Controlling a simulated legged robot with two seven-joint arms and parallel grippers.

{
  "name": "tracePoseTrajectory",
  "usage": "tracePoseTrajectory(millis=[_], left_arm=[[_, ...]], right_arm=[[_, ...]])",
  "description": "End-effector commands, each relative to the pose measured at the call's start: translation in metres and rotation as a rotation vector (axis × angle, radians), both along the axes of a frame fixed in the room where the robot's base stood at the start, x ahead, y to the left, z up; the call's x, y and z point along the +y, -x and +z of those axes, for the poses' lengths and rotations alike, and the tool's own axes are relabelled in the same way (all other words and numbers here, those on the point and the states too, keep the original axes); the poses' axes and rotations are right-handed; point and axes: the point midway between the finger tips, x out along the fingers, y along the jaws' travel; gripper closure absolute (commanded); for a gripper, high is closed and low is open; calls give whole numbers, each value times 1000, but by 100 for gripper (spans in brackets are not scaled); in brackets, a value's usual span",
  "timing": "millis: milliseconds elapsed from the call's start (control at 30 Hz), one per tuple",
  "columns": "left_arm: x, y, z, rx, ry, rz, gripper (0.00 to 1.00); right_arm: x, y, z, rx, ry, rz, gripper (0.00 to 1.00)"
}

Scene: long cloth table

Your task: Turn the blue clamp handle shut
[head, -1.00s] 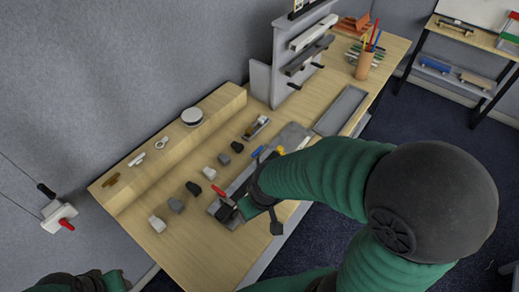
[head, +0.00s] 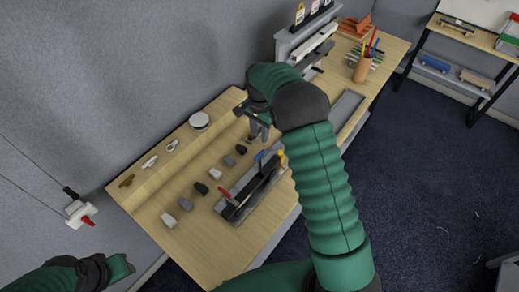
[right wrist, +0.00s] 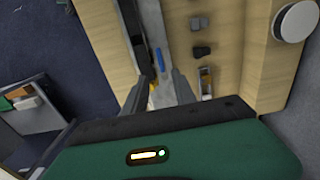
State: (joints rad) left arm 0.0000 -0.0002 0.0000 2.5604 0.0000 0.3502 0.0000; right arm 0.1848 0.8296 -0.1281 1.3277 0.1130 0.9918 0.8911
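A grey clamp fixture (head: 235,212) with a long dark bar lies near the table's front edge. Its blue clamp handle (head: 261,155) stands at the far end and a red handle (head: 225,193) at the near end. My right gripper (head: 259,131) is over the table just behind the blue handle. In the right wrist view its two fingers (right wrist: 162,82) are apart and empty, with the blue handle (right wrist: 160,58) beyond the fingertips; I see no contact. My left gripper (head: 122,267) is at the lower left, away from the fixture; its finger opening is unclear.
Several grey and dark blocks (head: 186,204) lie in a row left of the fixture. A round white-topped object (head: 199,121) stands on the raised back ledge. A yellow part (head: 281,158) sits near the blue handle. A long grey tray (head: 345,110) and a pencil cup (head: 362,68) are farther right.

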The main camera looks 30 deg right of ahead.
Motion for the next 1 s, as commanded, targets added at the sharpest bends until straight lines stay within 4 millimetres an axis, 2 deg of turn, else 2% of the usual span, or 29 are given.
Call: tracePoseTrajectory(millis=[33, 300, 433, 600, 800, 1000], left_arm=[[0, 0, 8, 0, 0, 0, 64], [0, 0, 29, -1, 0, 0, 64], [0, 0, 35, -1, 0, 0, 64], [0, 0, 36, -1, 0, 0, 64], [0, 0, 36, 0, 0, 0, 64], [0, 0, 36, 0, 0, 0, 64]], right_arm=[[0, 2, -11, 7, -2, -1, 67], [0, 2, -78, 3, -1, 1, 67], [-1, 1, -101, 1, -1, 1, 67], [-1, 1, -114, -1, 0, 2, 67], [0, 0, -115, -1, 1, 2, 67], [-1, 0, -114, -1, 1, 2, 92]])
